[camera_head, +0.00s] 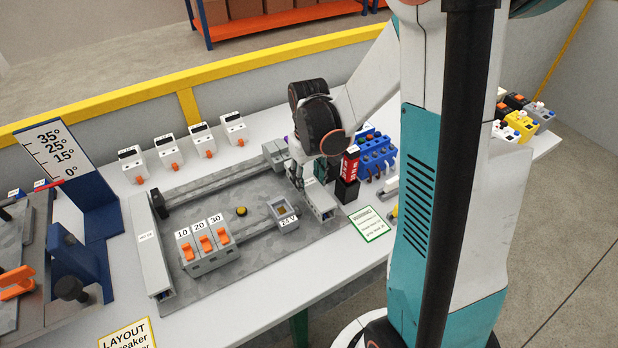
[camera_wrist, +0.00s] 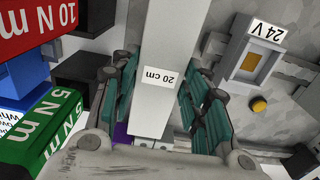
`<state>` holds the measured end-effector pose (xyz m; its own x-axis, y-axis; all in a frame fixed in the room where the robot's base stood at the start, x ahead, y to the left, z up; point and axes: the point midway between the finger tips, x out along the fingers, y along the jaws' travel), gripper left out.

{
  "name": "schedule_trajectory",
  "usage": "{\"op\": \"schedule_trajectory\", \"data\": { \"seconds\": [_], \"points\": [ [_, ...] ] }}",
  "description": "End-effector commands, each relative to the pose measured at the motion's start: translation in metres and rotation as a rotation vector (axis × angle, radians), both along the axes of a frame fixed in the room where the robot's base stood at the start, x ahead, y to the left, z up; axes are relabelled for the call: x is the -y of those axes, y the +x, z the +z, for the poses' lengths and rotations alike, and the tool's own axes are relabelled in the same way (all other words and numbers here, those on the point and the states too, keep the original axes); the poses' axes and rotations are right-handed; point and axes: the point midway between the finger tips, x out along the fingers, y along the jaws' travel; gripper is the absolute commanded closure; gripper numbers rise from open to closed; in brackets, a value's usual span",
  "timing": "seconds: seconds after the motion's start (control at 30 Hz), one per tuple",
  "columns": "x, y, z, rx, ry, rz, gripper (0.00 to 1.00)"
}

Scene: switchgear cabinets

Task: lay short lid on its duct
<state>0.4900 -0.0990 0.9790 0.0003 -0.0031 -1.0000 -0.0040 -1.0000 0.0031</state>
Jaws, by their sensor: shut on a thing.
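The short lid (camera_wrist: 172,45) is a pale grey strip with a "20 cm" label, seen in the wrist view. My gripper (camera_wrist: 164,105) has its teal-padded fingers on both sides of the lid and is shut on it. In the head view my gripper (camera_head: 299,176) is at the right side of the grey mounting plate. A light grey bar (camera_head: 321,204) extends toward the front from under my gripper there; I cannot tell how much is lid and how much is duct. Whether the lid touches the duct is hidden.
A 24 V box (camera_head: 285,214) and breakers marked 10, 20, 30 (camera_head: 203,243) are on the plate (camera_head: 240,257). A long duct (camera_head: 150,245) lies at its left. A red block (camera_head: 350,165) on a black base and a blue rack (camera_head: 376,152) stand close right of my gripper.

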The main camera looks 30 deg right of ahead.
Motion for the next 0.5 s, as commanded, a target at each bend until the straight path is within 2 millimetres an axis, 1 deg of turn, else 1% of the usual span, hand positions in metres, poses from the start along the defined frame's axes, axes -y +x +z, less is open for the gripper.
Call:
{"op": "schedule_trajectory", "data": {
  "seconds": [0.13, 0.17, 0.2, 0.23, 0.5],
  "points": [
    [0.0000, 0.0000, 0.0000, 0.000, 0.000, 0.000, 0.82],
    [0.0000, 0.0000, 0.0000, 0.000, 0.000, 0.000, 0.51],
    [0.0000, 0.0000, 0.0000, 0.000, 0.000, 0.000, 0.42],
    [0.0000, 0.0000, 0.0000, 0.000, 0.000, 0.000, 0.35],
    [0.0000, 0.0000, 0.0000, 0.000, 0.000, 0.000, 0.35]
  ]
}}
